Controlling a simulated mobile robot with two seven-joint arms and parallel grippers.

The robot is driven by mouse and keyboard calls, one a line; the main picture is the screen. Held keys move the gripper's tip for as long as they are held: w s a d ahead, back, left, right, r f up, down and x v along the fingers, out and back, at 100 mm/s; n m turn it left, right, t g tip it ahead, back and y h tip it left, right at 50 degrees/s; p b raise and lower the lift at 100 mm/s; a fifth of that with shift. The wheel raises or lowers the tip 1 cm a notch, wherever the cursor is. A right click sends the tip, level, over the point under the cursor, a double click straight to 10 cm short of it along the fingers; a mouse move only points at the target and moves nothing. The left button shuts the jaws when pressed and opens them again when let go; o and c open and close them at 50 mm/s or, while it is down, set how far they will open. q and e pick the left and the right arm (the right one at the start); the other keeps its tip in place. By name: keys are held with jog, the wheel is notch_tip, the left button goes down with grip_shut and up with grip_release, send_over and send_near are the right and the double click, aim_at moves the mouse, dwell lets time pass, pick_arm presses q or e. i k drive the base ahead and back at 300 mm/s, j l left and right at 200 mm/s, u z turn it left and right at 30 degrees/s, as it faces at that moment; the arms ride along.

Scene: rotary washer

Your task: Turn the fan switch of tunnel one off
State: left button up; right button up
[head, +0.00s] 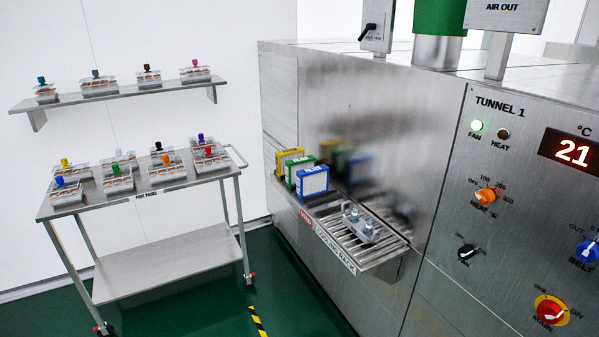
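The Tunnel 1 panel (510,200) is on the steel machine at the right. A black rotary knob (466,252), low on the panel's left side, has a small label that looks like FAN. Its exact pointer position is too small to tell. Neither of my grippers is in view.
An orange heat knob (486,196), a blue belt knob (586,251) and a red-and-yellow main switch (550,311) surround the black knob. A roller shelf (372,250) juts out left of the panel. A cart (165,262) stands at left on open green floor.

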aim_at(465, 252)
jog(key=z, duration=1.3)
jog(key=i+j+z, duration=0.1)
jog(key=j, duration=0.3)
jog(key=i+j+z, duration=0.1)
jog(key=j, duration=0.25)
jog(key=i+j+z, duration=0.1)
jog(key=j, duration=0.3)
jog(key=i+j+z, duration=0.1)
jog(key=j, duration=0.35)
jog(key=i, duration=0.05)
